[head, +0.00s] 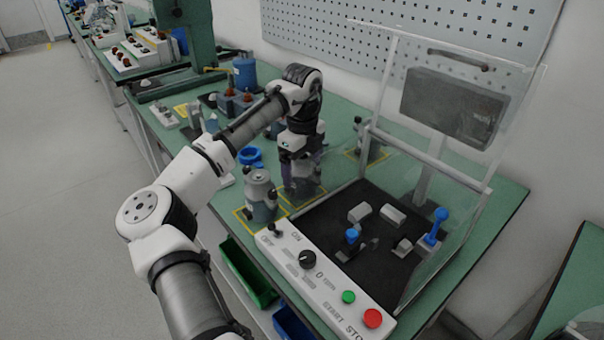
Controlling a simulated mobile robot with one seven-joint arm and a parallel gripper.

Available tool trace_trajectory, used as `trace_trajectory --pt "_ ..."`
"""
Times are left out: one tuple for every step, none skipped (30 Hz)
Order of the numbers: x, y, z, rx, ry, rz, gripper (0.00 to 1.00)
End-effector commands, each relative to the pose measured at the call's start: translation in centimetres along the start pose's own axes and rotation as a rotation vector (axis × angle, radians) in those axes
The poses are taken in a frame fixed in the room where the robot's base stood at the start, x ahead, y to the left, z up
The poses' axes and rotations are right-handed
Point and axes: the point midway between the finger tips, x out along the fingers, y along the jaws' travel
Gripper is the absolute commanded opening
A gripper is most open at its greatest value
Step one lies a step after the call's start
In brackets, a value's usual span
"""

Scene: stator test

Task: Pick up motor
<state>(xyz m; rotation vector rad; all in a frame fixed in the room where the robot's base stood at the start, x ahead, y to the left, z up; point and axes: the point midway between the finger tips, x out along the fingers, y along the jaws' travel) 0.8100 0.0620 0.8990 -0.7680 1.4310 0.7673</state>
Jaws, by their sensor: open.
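A grey metal cylinder, apparently a motor (259,194), stands upright on a yellow-outlined square near the front edge of the green workbench. My gripper (302,184) points down just right of and behind this cylinder, above another yellow-outlined square. It is open.
The test box with a black floor (370,255), blue clamps and raised clear lid (455,105) is at right. Its control panel (325,270) has a green and a red button. A blue ring (250,156) and tools lie behind my arm. Green and blue bins hang below the bench.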

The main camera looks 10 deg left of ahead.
Motion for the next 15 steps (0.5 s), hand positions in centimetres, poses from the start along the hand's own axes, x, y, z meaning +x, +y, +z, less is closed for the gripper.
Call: trace_trajectory --pt "0.16 0.03 0.01 0.000 0.000 0.001 0.88" --pt "0.21 0.03 0.01 0.000 0.000 0.001 0.88" --pt "0.22 0.02 0.00 0.000 0.000 0.000 0.88" --pt "0.22 0.02 0.00 0.000 0.000 0.000 0.88" --pt "0.21 0.02 0.00 0.000 0.000 0.000 0.88" --pt "0.20 0.01 0.00 0.000 0.000 0.000 0.88" --pt "0.20 0.01 0.00 0.000 0.000 0.000 0.87" --pt "0.20 0.01 0.00 0.000 0.000 0.000 0.83" --pt "0.19 0.01 0.00 0.000 0.000 0.000 0.78" --pt "0.18 0.01 0.00 -0.001 0.000 0.000 0.74" --pt "0.18 0.01 0.00 -0.001 0.000 0.000 0.70" --pt "0.17 0.00 0.00 -0.001 0.000 0.000 0.65" --pt "0.17 0.00 0.00 -0.001 0.000 0.000 0.61" --pt "0.17 0.00 0.00 -0.001 0.000 0.000 0.57" --pt "0.16 0.00 0.00 -0.001 0.000 0.000 0.52"
